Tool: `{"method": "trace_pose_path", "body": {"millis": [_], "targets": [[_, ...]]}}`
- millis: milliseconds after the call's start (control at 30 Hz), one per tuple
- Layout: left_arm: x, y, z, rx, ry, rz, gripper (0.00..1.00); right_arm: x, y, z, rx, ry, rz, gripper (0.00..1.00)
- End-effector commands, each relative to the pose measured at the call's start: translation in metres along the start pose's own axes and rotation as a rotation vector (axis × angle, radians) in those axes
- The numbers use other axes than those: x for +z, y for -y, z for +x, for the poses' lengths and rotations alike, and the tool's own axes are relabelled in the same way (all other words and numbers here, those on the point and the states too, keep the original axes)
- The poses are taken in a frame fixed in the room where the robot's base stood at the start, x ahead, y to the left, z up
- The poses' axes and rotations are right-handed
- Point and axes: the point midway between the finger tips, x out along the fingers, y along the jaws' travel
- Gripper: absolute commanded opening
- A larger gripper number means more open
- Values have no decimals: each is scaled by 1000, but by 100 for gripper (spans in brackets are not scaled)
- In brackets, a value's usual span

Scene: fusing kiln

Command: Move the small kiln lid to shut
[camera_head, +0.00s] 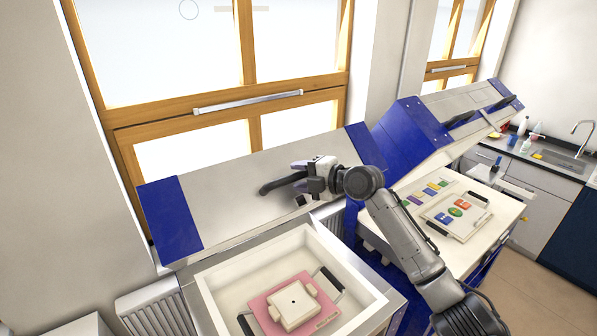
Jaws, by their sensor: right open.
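The small kiln lid (225,197) stands raised and tilted back in the head view, silver in the middle with blue ends. A dark handle (282,184) juts out from its face. The kiln body (212,285) below is open, showing a pale inner chamber. My right gripper (301,177) is at the handle's right part, in front of the lid. It is open; I cannot tell whether its fingers touch the handle. My left gripper is not in view.
In the chamber, a pink board (264,304) with dark handles carries a cream square block (293,302). A larger kiln with a raised silver-and-blue lid (408,138) stands to the right, holding a board of coloured pieces (457,212). Windows are behind; a sink counter is far right.

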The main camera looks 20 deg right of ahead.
Motion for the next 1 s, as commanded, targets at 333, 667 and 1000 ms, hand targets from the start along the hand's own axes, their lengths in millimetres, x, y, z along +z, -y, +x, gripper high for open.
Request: {"method": "trace_pose_path", "body": {"millis": [333, 667, 1000], "targets": [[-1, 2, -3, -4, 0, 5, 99, 0, 0, 9, -1, 1, -1, 48], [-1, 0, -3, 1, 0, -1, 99, 0, 0, 8, 0, 1, -1, 30], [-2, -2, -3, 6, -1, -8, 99, 0, 0, 8, -1, 1, -1, 0]]}}
